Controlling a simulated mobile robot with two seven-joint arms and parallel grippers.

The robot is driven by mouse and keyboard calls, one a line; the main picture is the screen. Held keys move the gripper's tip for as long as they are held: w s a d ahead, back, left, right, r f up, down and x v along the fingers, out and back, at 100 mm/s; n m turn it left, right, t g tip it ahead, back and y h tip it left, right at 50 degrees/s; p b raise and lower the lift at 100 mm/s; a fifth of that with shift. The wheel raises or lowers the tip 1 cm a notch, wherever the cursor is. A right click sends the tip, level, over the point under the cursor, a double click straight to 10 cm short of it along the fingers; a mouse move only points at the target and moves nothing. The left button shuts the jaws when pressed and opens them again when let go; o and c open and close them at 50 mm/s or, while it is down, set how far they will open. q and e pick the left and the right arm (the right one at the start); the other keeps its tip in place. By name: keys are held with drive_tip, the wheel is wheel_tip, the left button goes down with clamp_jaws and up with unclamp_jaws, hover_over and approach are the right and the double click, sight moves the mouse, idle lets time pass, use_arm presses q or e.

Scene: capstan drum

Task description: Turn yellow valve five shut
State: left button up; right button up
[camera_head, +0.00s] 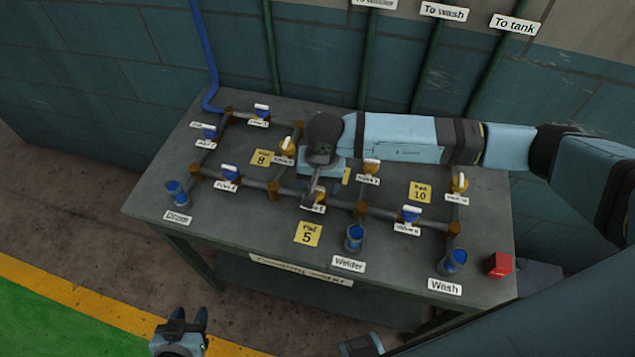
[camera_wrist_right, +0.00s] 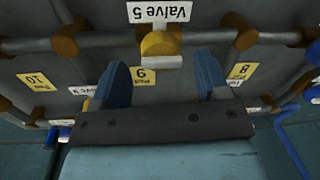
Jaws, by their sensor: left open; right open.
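Yellow valve five (camera_wrist_right: 160,43) is in the right wrist view, on a grey pipe beside its "Valve 5" label (camera_wrist_right: 160,12). Its pale handle (camera_wrist_right: 161,61) looks roughly parallel to the pipe there. My right gripper (camera_wrist_right: 162,64) is open, its blue fingers apart on either side of the handle; I see no contact. In the head view, my right gripper (camera_head: 310,192) hangs over the valve and hides most of it; a yellow bit (camera_head: 320,196) shows beside it. My left gripper (camera_head: 184,322) is open and empty, low in front of the bench.
The grey bench (camera_head: 270,235) carries a pipe grid with several blue and yellow valves close by, including a blue one (camera_head: 410,214) to the right. Floor in front is open.

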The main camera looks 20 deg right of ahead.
drive_tip(key=shift+f, duration=1)
drive_tip(key=shift+a, duration=0.1)
drive_tip(key=c, duration=0.9)
